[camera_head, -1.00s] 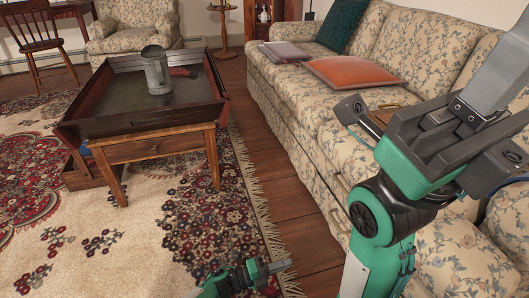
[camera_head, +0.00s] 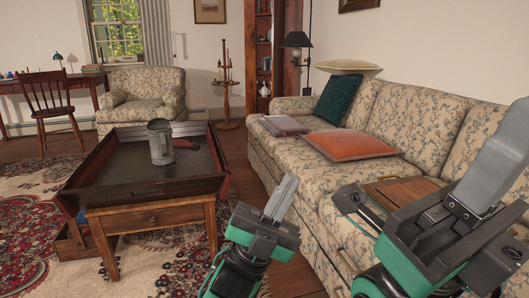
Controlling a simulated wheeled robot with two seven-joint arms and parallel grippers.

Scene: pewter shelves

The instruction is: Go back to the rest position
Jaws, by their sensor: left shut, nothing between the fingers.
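My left gripper (camera_head: 286,184) is in the lower middle of the head view, over the rug and floor between the wooden table and the sofa. Its grey fingers point up and are together, with nothing between them. My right gripper (camera_head: 510,125) is large at the right edge, in front of the sofa. Its grey finger part points up and to the right. I cannot make out a gap between its fingers, and I see no object held there.
The floral sofa (camera_head: 290,150) fills the right, with an orange cushion (camera_head: 350,145) and a teal cushion (camera_head: 336,100). The wooden tray table (camera_head: 150,218) stands left, with a metal pitcher (camera_head: 161,143) on it. A wooden chair (camera_head: 50,100) and an armchair (camera_head: 139,93) stand behind.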

